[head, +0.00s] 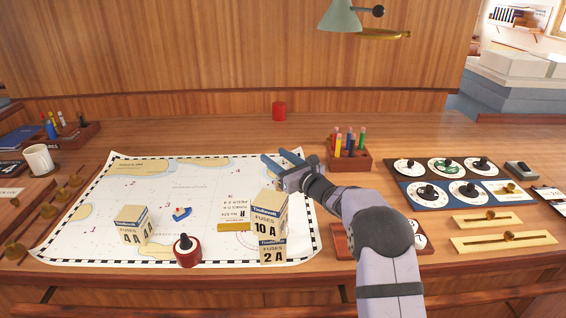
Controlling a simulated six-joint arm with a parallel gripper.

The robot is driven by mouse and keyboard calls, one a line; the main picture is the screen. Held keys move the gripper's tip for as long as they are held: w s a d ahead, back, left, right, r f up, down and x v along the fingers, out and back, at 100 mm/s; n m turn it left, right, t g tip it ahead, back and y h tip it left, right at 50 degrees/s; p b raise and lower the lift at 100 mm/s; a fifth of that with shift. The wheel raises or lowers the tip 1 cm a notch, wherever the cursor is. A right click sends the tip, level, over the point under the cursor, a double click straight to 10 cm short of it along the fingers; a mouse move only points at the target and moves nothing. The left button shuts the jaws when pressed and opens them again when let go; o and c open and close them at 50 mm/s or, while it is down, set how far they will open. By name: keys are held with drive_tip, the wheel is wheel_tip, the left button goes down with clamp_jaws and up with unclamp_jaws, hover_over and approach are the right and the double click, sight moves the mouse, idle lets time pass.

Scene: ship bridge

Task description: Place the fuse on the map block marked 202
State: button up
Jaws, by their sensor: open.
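No loose fuse can be made out, but three cream fuse boxes stand on the chart (150,190). The box marked 10 A (268,222) stands at the chart's right, above or behind the box marked 2 A (273,252); I cannot tell if it is stacked. The box marked 4 A (132,225) stands at the left.
A pencil holder (349,157) stands right of my gripper. Dial panels (448,167) fill the right; a mug (39,158) stands left.

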drive_tip(key=shift+r, duration=0.15)
drive_tip(key=b+v, duration=0.3)
drive_tip(key=v, duration=0.9)
